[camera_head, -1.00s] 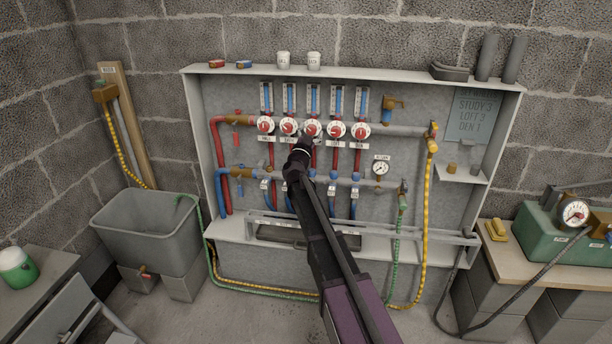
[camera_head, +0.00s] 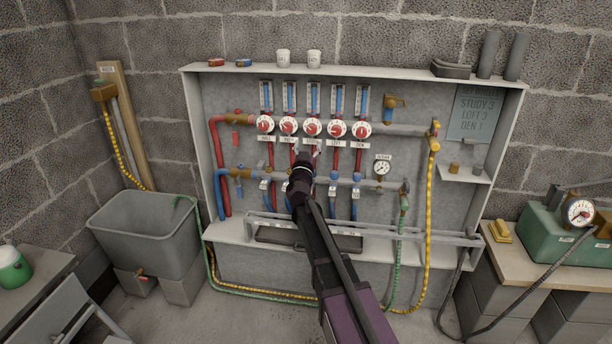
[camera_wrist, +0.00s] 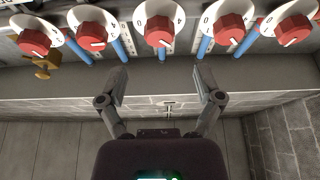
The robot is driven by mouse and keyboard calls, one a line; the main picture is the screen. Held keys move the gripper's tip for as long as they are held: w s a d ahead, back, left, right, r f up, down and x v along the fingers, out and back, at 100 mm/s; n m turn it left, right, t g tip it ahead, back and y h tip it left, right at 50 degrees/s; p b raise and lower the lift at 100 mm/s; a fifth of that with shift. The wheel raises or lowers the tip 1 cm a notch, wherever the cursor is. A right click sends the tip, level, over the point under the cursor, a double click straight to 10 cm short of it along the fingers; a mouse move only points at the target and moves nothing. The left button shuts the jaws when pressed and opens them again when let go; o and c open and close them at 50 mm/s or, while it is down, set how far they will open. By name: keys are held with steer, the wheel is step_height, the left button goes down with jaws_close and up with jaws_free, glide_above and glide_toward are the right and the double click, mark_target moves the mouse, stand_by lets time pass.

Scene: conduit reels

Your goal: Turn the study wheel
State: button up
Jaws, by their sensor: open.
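Five red wheels with white dials stand in a row on the grey panel. The middle one (camera_head: 312,127), third in the row, matches the study place in the list order, but its label is too small to read surely. It shows at top centre in the wrist view (camera_wrist: 163,24), its white pointer mark near the 4. My gripper (camera_wrist: 162,80) is open and empty, with fingers spread below the middle wheel in that view and touching none. In the head view my gripper (camera_head: 305,160) is just below that wheel, its fingers hard to make out.
Neighbouring wheels stand close at left (camera_head: 288,125) and right (camera_head: 337,129). Red and blue pipes run below. A pressure gauge (camera_head: 381,168) is at the right. A wall board (camera_head: 474,116) reads STUDY 3, LOFT 3, DEN 1. A rail (camera_head: 400,233) crosses the lower front.

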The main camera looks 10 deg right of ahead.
steer(key=b+v, duration=0.2)
steer(key=v, duration=0.5)
steer(key=s+a+r+n+g+y+p, duration=0.5)
steer(key=y+p, duration=0.5)
steer(key=p, duration=0.5)
steer(key=s+d+r+n+g+p, duration=0.1)
steer(key=s+d+r+g+p, duration=0.1)
steer(key=s+g+p, duration=0.7)
steer(key=shift+s+d+p, duration=0.55)
steer(key=shift+s+p, duration=0.95)
steer(key=shift+p, duration=0.8)
